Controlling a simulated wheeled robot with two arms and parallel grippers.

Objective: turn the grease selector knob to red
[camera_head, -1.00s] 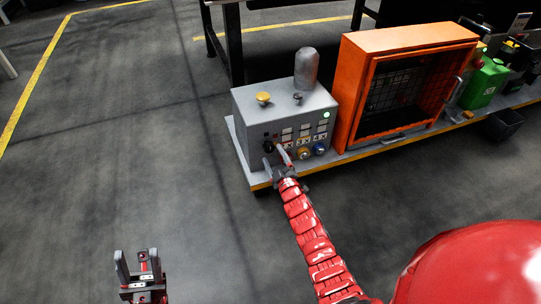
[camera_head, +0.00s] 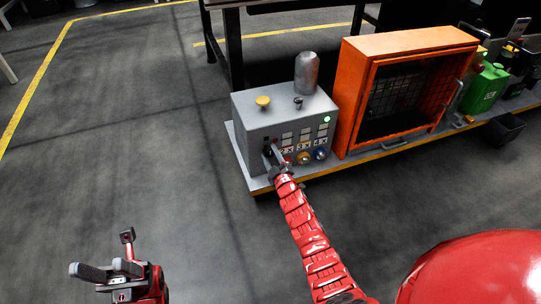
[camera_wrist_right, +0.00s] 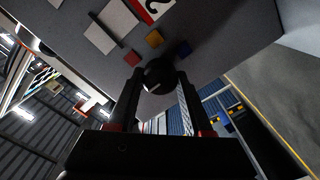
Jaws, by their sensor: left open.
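The grease selector knob (camera_wrist_right: 160,75) is black and round, on the grey face of the control box (camera_head: 258,118). Red (camera_wrist_right: 132,58), yellow (camera_wrist_right: 154,38) and blue (camera_wrist_right: 183,47) squares lie around it in the right wrist view. My right gripper (camera_head: 273,158) reaches the lower left of the box front. In its wrist view the fingers (camera_wrist_right: 160,82) sit on both sides of the knob and appear closed on it. Which colour the knob points at cannot be told. My left gripper (camera_head: 104,270) is open and empty over the floor at lower left.
The box carries a yellow button (camera_head: 263,102), a grey cylinder (camera_head: 307,73), a lit green lamp (camera_head: 327,119) and labelled buttons. An orange mesh-front cabinet (camera_head: 400,45) and a green can (camera_head: 485,88) stand to its right on the platform. The floor at left is clear.

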